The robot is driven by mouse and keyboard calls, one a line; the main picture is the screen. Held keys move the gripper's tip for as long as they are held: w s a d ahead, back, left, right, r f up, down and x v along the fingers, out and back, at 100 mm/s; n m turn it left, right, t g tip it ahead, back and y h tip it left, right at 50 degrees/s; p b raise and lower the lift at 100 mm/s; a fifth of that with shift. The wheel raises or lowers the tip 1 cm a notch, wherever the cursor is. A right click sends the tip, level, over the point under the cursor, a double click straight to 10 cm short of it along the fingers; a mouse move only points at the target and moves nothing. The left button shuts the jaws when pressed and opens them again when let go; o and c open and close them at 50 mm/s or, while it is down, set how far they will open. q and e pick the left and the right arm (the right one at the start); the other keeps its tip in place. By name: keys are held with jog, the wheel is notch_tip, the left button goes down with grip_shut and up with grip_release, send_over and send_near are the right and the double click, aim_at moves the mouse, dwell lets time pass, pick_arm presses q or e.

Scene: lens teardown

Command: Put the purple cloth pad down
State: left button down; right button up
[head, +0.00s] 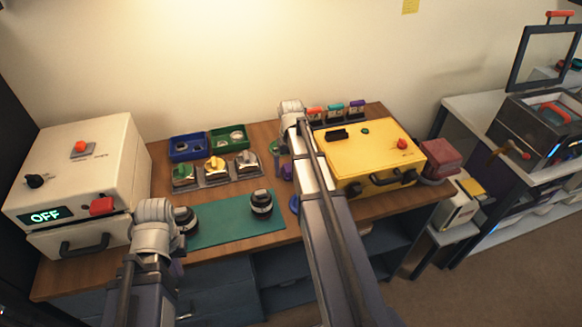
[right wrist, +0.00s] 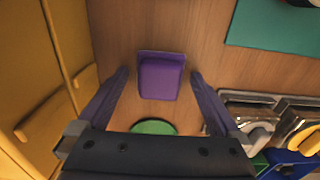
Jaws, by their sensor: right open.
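The purple cloth pad (right wrist: 161,78) is a small square piece that appears to lie on the wooden table, between the spread fingers of my right gripper (right wrist: 158,90). The fingers are apart from its sides, with bare wood showing between. In the head view the pad (head: 288,172) is partly hidden by my right arm, left of the yellow box. My left gripper (head: 177,264) is low at the front left, near a black lens part (head: 186,219); its fingers are mostly hidden by my wrist.
A yellow box (head: 372,150) stands right of the pad. A green mat (head: 225,222) with another black lens part (head: 261,202) lies left of it. Tool holders (head: 217,177) and blue and green trays (head: 188,146) stand behind the mat. A round green piece (right wrist: 153,127) is close to the pad.

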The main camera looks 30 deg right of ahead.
aim_at(289, 167)
pick_arm(q)
jog(key=shift+f, duration=0.15)
pick_arm(e)
jog(key=shift+f, duration=0.15)
jog(key=r+p, duration=0.7)
jog(key=r, duration=0.1)
jog(key=shift+w+a+p, duration=0.25)
jog(key=shift+p, duration=0.1)
pick_arm(q)
notch_tip(289, 167, up, 8)
pick_arm(e)
jog(key=shift+f, duration=0.1)
